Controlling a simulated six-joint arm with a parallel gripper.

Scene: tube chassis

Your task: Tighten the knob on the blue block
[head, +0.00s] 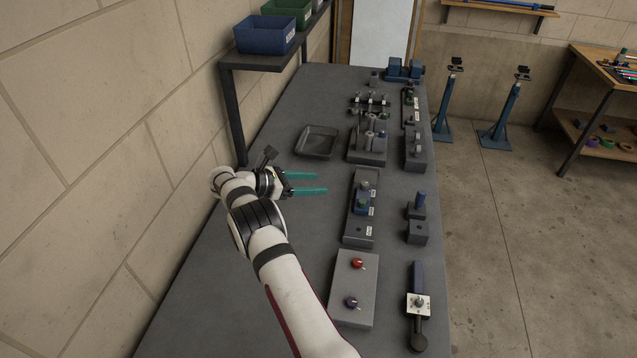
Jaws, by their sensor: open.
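How tight the knob is cannot be told at this size. My gripper (321,183), with two teal fingers, is open and empty. I see no contact.
An empty dark tray (317,142) lies behind my gripper. Dark fixtures (367,150) stand farther back, small blocks (417,232) to the right. The bench's left side is clear beside the wall.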

